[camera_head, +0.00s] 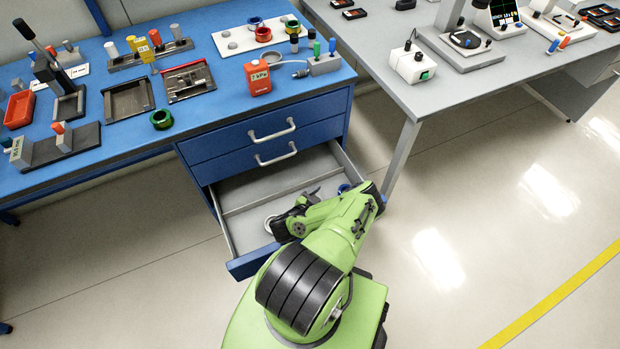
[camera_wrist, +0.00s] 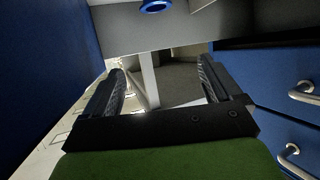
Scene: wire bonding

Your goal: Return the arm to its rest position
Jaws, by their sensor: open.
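My green arm reaches from the bottom of the head view toward the open bottom drawer (camera_head: 250,215) of the blue workbench. My gripper (camera_head: 316,192) is over the drawer, partly hidden by my own arm. In the wrist view, the gripper (camera_wrist: 168,82) is open, its two dark fingers wide apart with nothing between them. A blue ring-shaped thing (camera_wrist: 155,5) shows at the top of the wrist view, beyond the fingers. It also shows in the drawer in the head view (camera_head: 345,188).
The blue workbench (camera_head: 215,115) carries fixtures, spools and a red box (camera_head: 257,78). Two shut drawers (camera_head: 268,133) sit above the open one. A grey table (camera_head: 440,95) with instruments stands at the right. The floor (camera_head: 480,220) to the right is clear.

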